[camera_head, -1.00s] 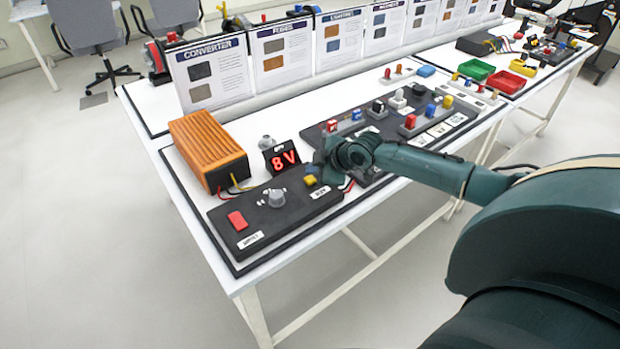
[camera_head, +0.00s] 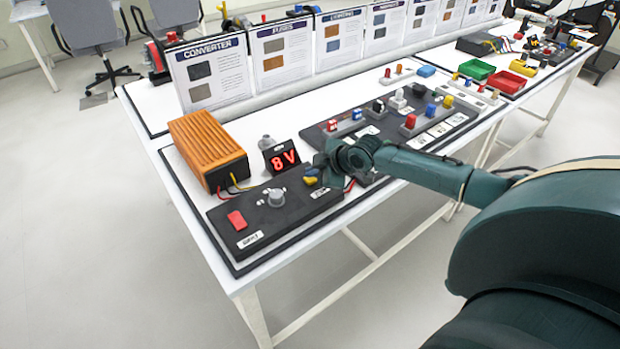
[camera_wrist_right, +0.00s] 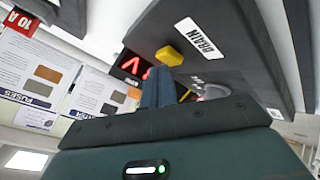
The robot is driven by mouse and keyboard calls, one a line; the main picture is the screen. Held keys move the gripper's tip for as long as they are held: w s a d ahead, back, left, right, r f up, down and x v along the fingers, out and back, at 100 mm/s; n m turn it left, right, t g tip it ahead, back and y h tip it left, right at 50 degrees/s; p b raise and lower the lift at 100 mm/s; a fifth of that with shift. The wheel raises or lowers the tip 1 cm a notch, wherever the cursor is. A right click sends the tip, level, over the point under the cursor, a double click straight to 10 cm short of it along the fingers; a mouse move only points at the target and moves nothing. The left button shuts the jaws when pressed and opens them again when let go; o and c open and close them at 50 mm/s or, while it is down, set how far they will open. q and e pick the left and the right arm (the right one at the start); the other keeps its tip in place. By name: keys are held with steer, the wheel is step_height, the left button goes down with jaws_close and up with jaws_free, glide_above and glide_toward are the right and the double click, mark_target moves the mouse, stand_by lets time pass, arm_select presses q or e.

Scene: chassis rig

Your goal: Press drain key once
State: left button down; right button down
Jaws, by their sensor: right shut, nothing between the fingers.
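The yellow drain key (camera_head: 310,181) sits on the dark control box (camera_head: 258,222), partly covered by my right gripper (camera_head: 319,172). In the right wrist view the yellow key (camera_wrist_right: 170,56) shows beside the white DRAIN label (camera_wrist_right: 202,37). My right gripper is shut and empty, and its blue-grey fingers (camera_wrist_right: 157,82) end right by the key in that view. I cannot tell whether the fingertips touch the key or whether it is pressed in. My left gripper is not in view.
The same box carries a grey knob (camera_head: 276,198) and a red key (camera_head: 237,220). Behind it stand a red display reading 8V (camera_head: 282,157) and an orange converter (camera_head: 208,148). A dark panel with several coloured parts (camera_head: 400,115) lies to the right.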

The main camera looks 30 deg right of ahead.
mark_target(314, 180)
steer(key=shift+f, duration=0.45)
stand_by(0.4)
steer(key=shift+r, duration=0.15)
steer(key=shift+r+p, duration=0.6)
steer(key=shift+r, duration=0.2)
step_height(314, 180, up, 5)
steer(key=p, duration=0.4)
steer(key=shift+p, duration=0.4)
